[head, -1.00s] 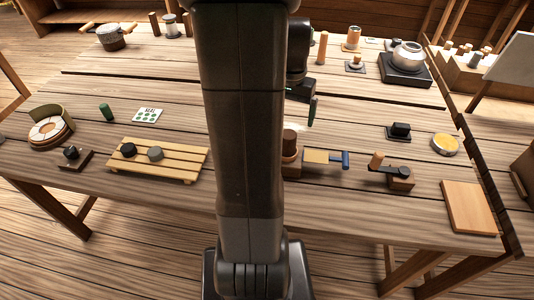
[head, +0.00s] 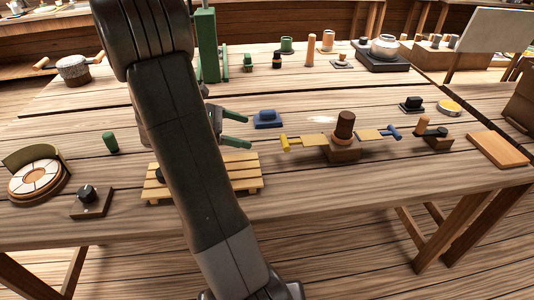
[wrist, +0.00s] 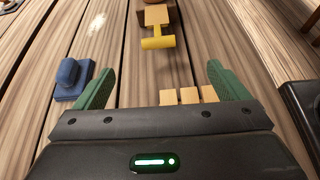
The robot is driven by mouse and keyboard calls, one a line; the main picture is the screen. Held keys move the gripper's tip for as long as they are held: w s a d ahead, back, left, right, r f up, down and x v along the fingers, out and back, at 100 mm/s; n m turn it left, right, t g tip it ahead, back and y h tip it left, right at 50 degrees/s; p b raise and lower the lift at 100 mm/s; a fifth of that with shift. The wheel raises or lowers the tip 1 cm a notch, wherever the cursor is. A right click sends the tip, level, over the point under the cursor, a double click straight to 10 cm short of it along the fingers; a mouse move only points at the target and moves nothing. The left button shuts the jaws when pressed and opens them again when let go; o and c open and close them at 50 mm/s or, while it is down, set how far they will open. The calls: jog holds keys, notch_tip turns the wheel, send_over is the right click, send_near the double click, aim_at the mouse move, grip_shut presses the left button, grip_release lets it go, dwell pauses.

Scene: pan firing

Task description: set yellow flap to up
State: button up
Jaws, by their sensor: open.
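The yellow flap (head: 301,141) lies out flat to the left of a brown block with a dark round post (head: 344,125). Its yellow cross handle (head: 285,143) is at its left end. In the wrist view the yellow handle (wrist: 158,43) is at the top middle, ahead of my fingers. My gripper (head: 234,130) has green fingers. It is open and empty, pointing right toward the flap, left of the handle and apart from it. A matching flap with a blue handle (head: 395,132) extends on the block's right side.
A blue piece (head: 268,119) stands behind and left of the flap; it also shows in the wrist view (wrist: 72,80). A slatted wooden rack (head: 245,175) lies below my gripper. A crank with an orange-brown knob (head: 423,124) stands right of the blue handle.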

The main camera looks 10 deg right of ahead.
aim_at(284, 141)
jog(key=shift+a+f+n, duration=0.1)
jog(key=shift+a+n, duration=0.2)
jog(key=x, duration=1.3)
jog(key=shift+w+d+b, duration=0.1)
jog(key=shift+d+b, duration=0.25)
jog(key=shift+d, duration=0.1)
jog(key=shift+c, duration=0.2)
